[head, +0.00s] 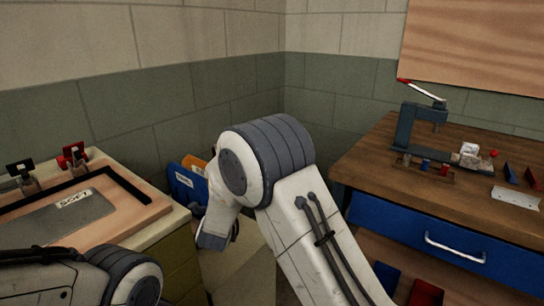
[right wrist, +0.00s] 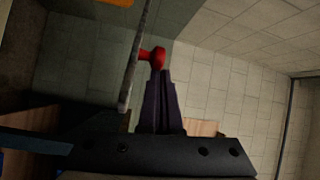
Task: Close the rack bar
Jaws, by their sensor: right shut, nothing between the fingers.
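A thin grey bar (right wrist: 133,70) runs steeply up through the right wrist view, with a red knob (right wrist: 152,55) at its side. I take this to be the rack bar; how far it is swung cannot be told. My right gripper (right wrist: 160,75) has its dark fingers shut together and empty, with the tips right at the knob; whether they touch is unclear. In the head view, my right arm hides the gripper and the bar. Blue and orange labelled panels (head: 184,183) stand upright behind the arm, partly hidden. My left gripper is out of view.
A bench (head: 180,215) at left carries a grey plate (head: 55,218) in a black frame and red-and-black clamps (head: 73,158). A wooden workbench (head: 365,150) at right holds a lever press (head: 408,125), small parts and a blue drawer (head: 400,232). Walls close the corner behind.

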